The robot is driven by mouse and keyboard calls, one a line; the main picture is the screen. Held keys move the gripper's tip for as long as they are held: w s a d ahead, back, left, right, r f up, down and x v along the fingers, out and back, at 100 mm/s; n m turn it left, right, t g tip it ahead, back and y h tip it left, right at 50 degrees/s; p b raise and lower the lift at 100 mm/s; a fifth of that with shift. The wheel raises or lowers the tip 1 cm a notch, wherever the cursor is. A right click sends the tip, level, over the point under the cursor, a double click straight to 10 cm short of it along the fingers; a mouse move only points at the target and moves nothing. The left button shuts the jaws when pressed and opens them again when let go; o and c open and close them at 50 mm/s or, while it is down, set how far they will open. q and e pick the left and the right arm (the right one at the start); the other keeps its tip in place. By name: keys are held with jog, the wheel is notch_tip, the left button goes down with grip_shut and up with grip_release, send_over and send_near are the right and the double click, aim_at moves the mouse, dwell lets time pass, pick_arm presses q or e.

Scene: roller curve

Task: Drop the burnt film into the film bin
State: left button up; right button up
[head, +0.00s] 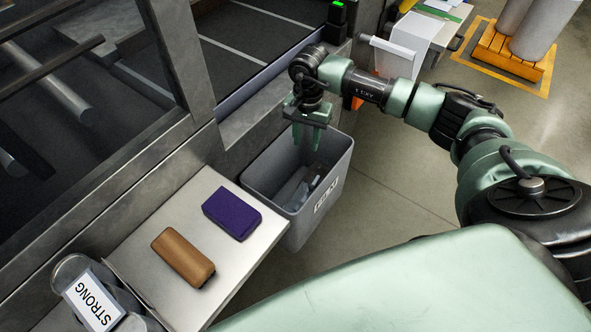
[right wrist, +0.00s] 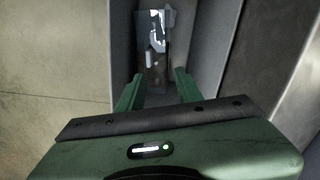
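The grey film bin (head: 266,185) stands beside the steel table, with a white label on its front. Crumpled film (head: 297,188) with dark and pale patches lies inside, low in the bin. I cannot tell whether it is one piece or several. My right gripper (head: 307,145) points down over the bin's back part, its two green fingers apart and nothing between them. In the right wrist view the open fingers (right wrist: 160,78) frame the bin's inside, with the film (right wrist: 153,50) below and beyond them. My left gripper is not in view.
A purple block (head: 232,214) and a brown block (head: 183,257) lie on the steel table (head: 213,277). A container labelled "STRONG" (head: 95,302) is at the lower left. Machine framing (head: 185,152) borders the left. Open floor (head: 385,185) lies right of the bin.

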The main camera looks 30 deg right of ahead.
jog(key=shift+r, duration=0.1)
notch_tip(320, 180, up, 8)
jog(key=b, duration=0.1)
jog(key=shift+f, duration=0.2)
dwell(0.5)
